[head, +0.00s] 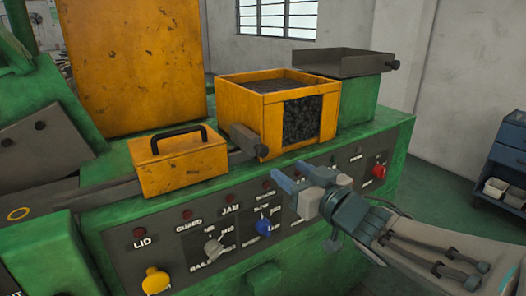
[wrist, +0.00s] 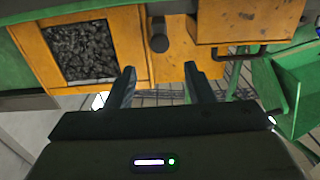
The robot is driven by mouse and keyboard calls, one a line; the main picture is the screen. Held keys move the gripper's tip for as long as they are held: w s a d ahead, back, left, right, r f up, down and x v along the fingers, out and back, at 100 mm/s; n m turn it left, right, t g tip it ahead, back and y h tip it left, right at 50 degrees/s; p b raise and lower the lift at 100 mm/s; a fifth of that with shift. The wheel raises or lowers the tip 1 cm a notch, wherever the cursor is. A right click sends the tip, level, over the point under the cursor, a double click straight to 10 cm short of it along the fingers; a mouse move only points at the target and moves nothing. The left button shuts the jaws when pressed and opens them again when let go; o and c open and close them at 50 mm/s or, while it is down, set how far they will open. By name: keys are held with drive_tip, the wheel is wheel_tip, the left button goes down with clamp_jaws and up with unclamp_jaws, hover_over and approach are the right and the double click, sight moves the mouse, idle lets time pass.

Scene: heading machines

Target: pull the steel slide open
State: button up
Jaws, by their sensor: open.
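A dark steel bar with a blunt end (head: 248,139) juts from the machine between the yellow bin and the yellow lidded box. Its round end (wrist: 159,40) also shows in the wrist view, beyond my fingertips and roughly centred between them. A flat grey steel tray with a dark knob (head: 340,63) sits on the green block at the back right; which of the two is the slide I cannot tell for certain. My gripper (head: 290,177) is open and empty, in front of the machine's panel, to the right of and below the bar's end. In the wrist view my gripper (wrist: 160,78) touches nothing.
The yellow bin (head: 262,107) holds dark pieces behind a front window. A yellow box (head: 178,165) with a black handle stands left of the bar. A blue cart (head: 505,150) stands right.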

sight(265, 153)
drive_tip(key=x, duration=1.1)
drive_tip(key=shift+w+a+p, duration=0.15)
drive_tip(key=shift+p, duration=0.25)
clamp_jaws()
